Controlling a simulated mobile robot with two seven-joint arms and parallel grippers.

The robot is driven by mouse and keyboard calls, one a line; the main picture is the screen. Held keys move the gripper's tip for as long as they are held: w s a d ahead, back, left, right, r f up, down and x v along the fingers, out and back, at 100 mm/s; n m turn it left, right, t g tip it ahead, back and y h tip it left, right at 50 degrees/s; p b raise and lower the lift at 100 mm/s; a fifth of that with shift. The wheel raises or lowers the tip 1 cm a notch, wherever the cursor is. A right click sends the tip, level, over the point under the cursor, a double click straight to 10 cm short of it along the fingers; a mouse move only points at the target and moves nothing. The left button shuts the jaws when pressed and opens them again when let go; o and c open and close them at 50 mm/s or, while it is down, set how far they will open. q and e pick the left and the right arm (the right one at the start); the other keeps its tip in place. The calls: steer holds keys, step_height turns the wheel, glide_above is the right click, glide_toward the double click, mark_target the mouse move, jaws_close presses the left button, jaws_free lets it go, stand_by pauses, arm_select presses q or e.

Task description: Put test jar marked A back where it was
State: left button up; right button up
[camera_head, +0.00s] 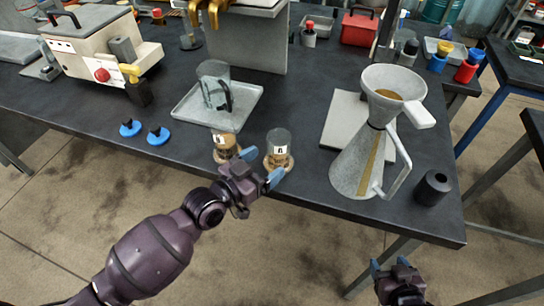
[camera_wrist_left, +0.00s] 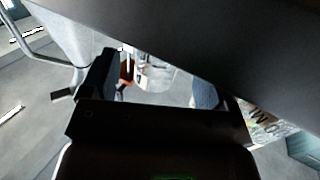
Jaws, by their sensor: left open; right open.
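Each has a pale label with a dark mark; I cannot read for sure which is A. The right jar stands on a round tan base (camera_head: 287,167). My left gripper (camera_head: 261,167) is open, its blue fingertips spread in front of the right jar in the head view. I cannot tell whether it touches the jar. My right gripper (camera_head: 389,263) is open and empty, low in front of the bench.
A metal tray (camera_head: 246,106) holds a clear beaker (camera_head: 214,84). Two blue caps (camera_head: 158,136) lie to the left. A large conical can (camera_head: 358,160) with a funnel (camera_head: 393,94) stands right of the jars, near a black cylinder (camera_head: 433,188). Bench surface between the blue caps and jars is clear.

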arm_select(q)
steer(key=v, duration=0.8)
steer(key=shift+s+a, duration=0.2)
steer(key=s+a+f+n+y, duration=0.4)
steer(key=s+a+f+y, duration=0.2)
steer(key=a+f, duration=0.2)
steer(key=s+a+f+n+g+y, duration=0.1)
steer(key=s+a+f+n+y, duration=0.2)
steer(key=s+a+f+y, duration=0.3)
steer(key=a+f, duration=0.2)
steer(key=a, duration=0.3)
steer(key=shift+n, duration=0.4)
steer(key=shift+d+f, duration=0.1)
